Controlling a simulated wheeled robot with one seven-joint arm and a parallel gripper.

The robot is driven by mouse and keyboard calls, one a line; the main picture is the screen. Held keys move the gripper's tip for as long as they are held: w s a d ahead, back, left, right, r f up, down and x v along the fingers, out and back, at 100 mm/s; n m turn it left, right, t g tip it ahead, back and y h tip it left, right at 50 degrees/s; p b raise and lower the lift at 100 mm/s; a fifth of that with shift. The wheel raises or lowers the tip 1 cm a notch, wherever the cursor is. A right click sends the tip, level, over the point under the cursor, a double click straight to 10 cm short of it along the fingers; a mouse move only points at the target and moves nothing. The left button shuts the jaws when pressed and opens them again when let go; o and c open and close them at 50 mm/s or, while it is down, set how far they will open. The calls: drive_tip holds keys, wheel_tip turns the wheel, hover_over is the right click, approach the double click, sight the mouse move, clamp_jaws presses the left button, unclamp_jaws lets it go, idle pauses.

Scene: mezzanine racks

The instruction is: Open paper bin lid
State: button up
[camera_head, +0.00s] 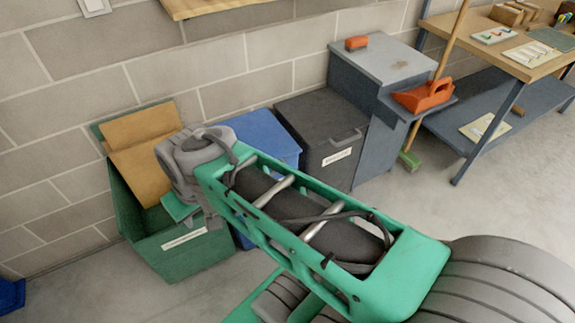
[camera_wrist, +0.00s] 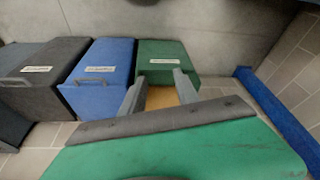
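Three labelled bins stand in a row against the wall; the label print is too small to read, so I cannot tell which is the paper bin. The blue bin (camera_head: 264,130) has its lid down; it shows in the wrist view (camera_wrist: 104,62) with a front handle. The dark grey bin (camera_head: 318,118) is also shut, with a handle on its lid. The green bin (camera_head: 190,249) is open, with brown cardboard (camera_head: 139,127) sticking up from it. My gripper (camera_wrist: 160,88) is open and empty, its fingers over the green bin and cardboard. My arm hides part of the blue bin.
A grey cabinet (camera_head: 376,80) with an orange brush (camera_head: 357,43) stands right of the bins. An orange dustpan (camera_head: 424,95) and a broom (camera_head: 449,45) are beside it. A workbench (camera_head: 530,62) stands far right. The floor in front of it is clear.

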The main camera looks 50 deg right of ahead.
drive_tip(key=w+d+f+m+t+y+b, duration=0.1)
drive_tip(key=w+d+f+m+b, duration=0.1)
drive_tip(key=w+d+f+b, duration=0.3)
drive_tip(key=w+f+m+t+b, duration=0.1)
drive_tip(key=w+f+b, duration=0.15)
drive_tip(key=f, duration=0.45)
drive_tip(key=w+d+f+m+t+y+b, duration=0.1)
drive_tip(key=w+d+f+m+b, duration=0.1)
drive_tip(key=w+d+f+b, duration=0.3)
drive_tip(key=w+d+f+m+t+b, duration=0.3)
drive_tip(key=d+f+m+t+b, duration=0.3)
drive_tip(key=d+f, duration=0.4)
drive_tip(key=s+d+f+m+t+h+b, duration=0.1)
drive_tip(key=s+d+f+m+h+b, duration=0.2)
drive_tip(key=d+m, duration=0.3)
drive_tip(key=s+d+f+m+t+h+b, duration=0.2)
drive_tip(key=d+m+h+b, duration=0.15)
drive_tip(key=d, duration=0.55)
drive_tip(key=shift+m, duration=0.45)
drive_tip(key=x, duration=0.6)
drive_tip(key=shift+w+a+f, duration=0.1)
drive_tip(key=shift+w+f, duration=0.05)
drive_tip(key=shift+w, duration=0.4)
drive_tip(key=shift+c, duration=0.3)
clamp_jaws()
